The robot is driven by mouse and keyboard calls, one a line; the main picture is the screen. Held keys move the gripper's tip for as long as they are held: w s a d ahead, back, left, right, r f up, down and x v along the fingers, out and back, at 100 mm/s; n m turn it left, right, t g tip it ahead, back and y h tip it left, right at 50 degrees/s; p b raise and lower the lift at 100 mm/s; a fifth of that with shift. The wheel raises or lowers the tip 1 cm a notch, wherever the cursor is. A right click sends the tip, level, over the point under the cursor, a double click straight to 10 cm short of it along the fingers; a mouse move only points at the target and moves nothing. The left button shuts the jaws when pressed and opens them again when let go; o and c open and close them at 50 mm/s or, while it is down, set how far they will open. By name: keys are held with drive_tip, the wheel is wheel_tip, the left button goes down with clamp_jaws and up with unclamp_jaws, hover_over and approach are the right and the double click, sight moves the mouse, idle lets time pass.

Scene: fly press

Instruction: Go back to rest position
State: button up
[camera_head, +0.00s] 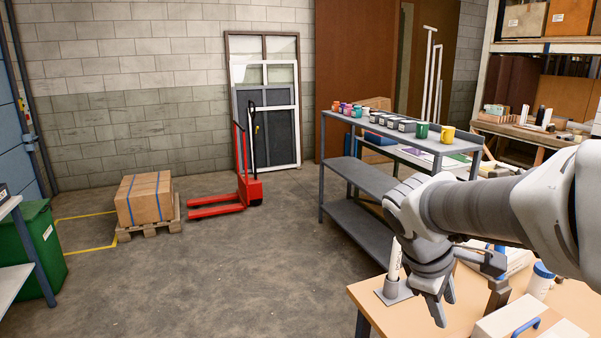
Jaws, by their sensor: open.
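My arm reaches in from the right side of the head view. My gripper (445,309) points down over the wooden workbench (365,292), with its two fingers apart and nothing seen between them. Just left of the gripper, a white tube-like item (396,259) stands upright in a grey holder (391,291) on the bench. The arm and gripper hide part of the bench and what lies behind it.
A grey shelf cart (365,178) with mugs stands behind my arm. A white bottle with a blue lid (540,281) and a pale box (510,318) are on the bench. A red pallet truck (246,188) and a carton (144,198) stand further back. The floor at centre left is clear.

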drive_tip(key=s+a+r+m+t+y, duration=0.2)
drive_tip(key=s+a+m+y, duration=0.3)
drive_tip(key=s+a+m, duration=0.4)
drive_tip(key=shift+s+a+t, duration=0.15)
drive_tip(key=shift+s+t, duration=0.55)
drive_tip(key=shift+s, duration=0.7)
drive_tip(key=shift+s, duration=0.1)
